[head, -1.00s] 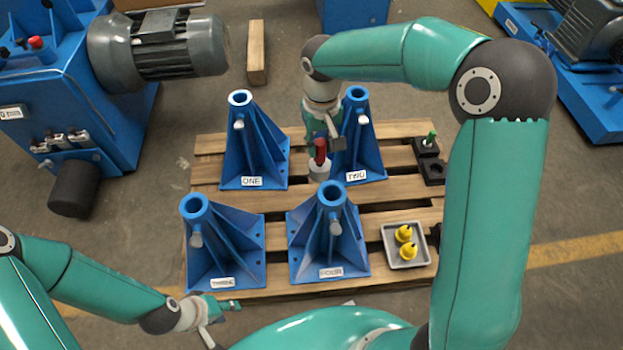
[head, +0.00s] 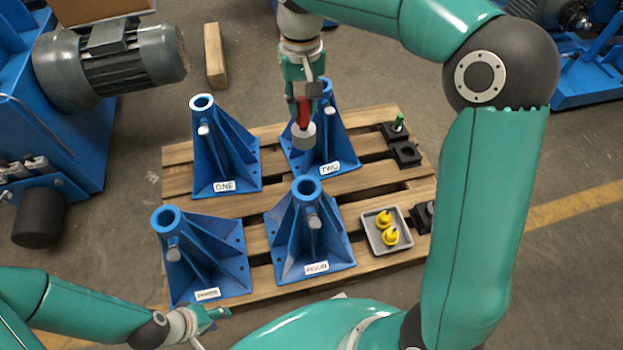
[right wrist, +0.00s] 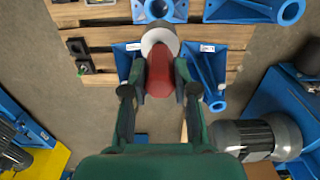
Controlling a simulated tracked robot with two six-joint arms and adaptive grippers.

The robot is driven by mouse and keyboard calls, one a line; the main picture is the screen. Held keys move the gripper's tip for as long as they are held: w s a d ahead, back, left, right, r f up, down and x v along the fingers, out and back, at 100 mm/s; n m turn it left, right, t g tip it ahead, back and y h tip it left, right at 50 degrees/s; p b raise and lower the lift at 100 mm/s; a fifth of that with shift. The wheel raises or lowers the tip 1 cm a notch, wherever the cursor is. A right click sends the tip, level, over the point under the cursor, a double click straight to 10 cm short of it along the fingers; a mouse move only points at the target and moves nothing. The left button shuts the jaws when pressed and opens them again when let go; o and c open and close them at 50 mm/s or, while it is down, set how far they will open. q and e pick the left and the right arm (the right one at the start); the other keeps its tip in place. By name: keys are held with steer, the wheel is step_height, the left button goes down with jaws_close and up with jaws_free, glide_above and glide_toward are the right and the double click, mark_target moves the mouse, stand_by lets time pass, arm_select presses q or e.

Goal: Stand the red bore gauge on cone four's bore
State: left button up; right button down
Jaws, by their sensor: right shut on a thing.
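The red bore gauge has a red handle (head: 303,113) and a grey round plug (head: 303,136) at its lower end. My right gripper (head: 304,98) is shut on the handle and holds the gauge roughly upright, plug down. In the head view it hangs in front of cone two, above and behind cone four. Cone four (head: 307,225) is a blue ribbed stand with an open round bore at its top (head: 307,187). The plug (right wrist: 159,41) also shows in the right wrist view, below cone four's bore (right wrist: 158,8) and apart from it. My left gripper (head: 212,317) is low at the left; its fingers are unclear.
Cone one (head: 215,150), cone two (head: 335,140) and cone three (head: 200,265) share the wooden pallet (head: 390,122). A grey tray (head: 403,247) holds two yellow pieces right of cone four. Black blocks (head: 405,153), one with a green piece (head: 399,123), stand at the right.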

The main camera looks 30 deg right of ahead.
mark_target(305, 129)
steer(key=shift+s+d+f, duration=0.15)
steer(key=shift+f, duration=0.1)
step_height(305, 129, down, 18)
steer(key=b, duration=0.4)
steer(key=shift+f, duration=0.25)
steer(key=shift+f, duration=0.35)
steer(key=shift+f+b, duration=0.25)
steer(key=shift+b, duration=0.15)
steer(key=c, duration=0.9)
jaws_free()
step_height(305, 129, up, 13)
steer(key=p, duration=0.3)
steer(key=shift+r, duration=0.1)
